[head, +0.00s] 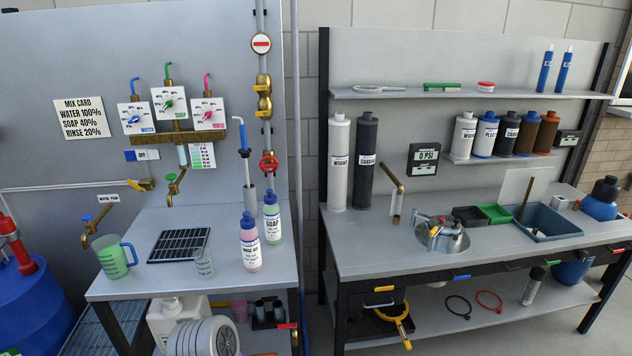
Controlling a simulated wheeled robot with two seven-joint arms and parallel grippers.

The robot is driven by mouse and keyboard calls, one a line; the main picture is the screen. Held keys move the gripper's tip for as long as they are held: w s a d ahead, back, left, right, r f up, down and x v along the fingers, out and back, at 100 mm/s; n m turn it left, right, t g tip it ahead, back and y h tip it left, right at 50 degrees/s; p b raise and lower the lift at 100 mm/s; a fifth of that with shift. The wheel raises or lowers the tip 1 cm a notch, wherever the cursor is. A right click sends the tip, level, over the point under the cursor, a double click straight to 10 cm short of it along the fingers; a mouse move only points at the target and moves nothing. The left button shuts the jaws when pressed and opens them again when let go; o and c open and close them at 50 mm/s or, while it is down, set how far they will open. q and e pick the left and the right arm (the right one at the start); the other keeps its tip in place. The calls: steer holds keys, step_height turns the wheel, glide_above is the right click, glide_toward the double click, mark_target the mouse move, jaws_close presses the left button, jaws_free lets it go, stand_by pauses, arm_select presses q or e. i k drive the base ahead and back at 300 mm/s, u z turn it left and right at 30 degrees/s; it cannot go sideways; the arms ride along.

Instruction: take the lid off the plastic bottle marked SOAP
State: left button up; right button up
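The bottle marked SOAP (272,226) stands upright near the right edge of the left bench. It is clear plastic with green liquid and a white label. Its blue lid (270,197) is on top. A similar bottle with pink liquid (250,252) and a blue lid stands in front of it to the left, close beside it; its label is too small to read surely. Neither of my grippers shows in the head view.
A clear beaker (204,264), a black grate (179,245) and a green jug (115,258) share the left bench (135,289). A pipe with a red valve (268,164) rises behind the SOAP bottle. A gap separates the right bench (365,252), which has a sink.

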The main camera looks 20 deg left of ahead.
mark_target(270, 199)
steer(key=u, duration=0.5)
steer(key=i, duration=1.15)
steer(key=u, duration=0.9)
